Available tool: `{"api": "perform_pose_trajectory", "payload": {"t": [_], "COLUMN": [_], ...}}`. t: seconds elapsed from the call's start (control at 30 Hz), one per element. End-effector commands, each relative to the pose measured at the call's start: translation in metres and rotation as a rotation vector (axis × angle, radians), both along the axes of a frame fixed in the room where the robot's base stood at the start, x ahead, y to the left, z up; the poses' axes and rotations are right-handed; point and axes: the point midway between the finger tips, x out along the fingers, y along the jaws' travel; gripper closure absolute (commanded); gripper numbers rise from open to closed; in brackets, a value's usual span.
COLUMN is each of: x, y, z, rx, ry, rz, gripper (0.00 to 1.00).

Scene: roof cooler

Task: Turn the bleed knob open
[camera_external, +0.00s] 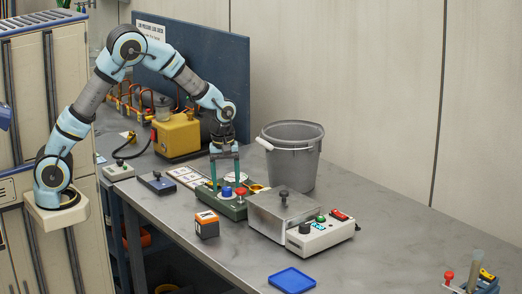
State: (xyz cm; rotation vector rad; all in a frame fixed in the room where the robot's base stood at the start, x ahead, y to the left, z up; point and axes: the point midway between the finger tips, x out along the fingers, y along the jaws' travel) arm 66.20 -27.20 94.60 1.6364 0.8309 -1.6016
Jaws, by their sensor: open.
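My gripper (226,184) points straight down over a green box (234,209) on the grey bench. Its two fingers are apart. The green box carries a blue knob (227,192) and a red knob (241,192). The blue knob shows between or just in front of the fingertips; I cannot tell if they touch it. I cannot tell from this view which knob is the bleed knob. Part of the box's back side is hidden by the fingers.
A grey bucket (292,167) stands behind right. A metal box (270,214) and a white control box (322,236) are right of the green box. An orange-black cube (207,225) and a blue tray (292,280) are in front. A yellow unit (178,138) stands behind left. The right bench is mostly clear.

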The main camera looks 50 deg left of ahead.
Motion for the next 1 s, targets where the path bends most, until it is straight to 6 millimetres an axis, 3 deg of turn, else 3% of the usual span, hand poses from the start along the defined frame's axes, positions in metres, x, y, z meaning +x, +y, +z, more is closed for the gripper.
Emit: {"api": "perform_pose_trajectory", "payload": {"t": [0.4, 1.0], "x": [0.0003, 0.0005], "y": [-0.0002, -0.0002], "z": [-0.0098, -0.0094], "rx": [-0.001, -0.001], "ry": [-0.001, -0.001], "rz": [0.0, 0.0], "gripper": [0.31, 0.98]}}
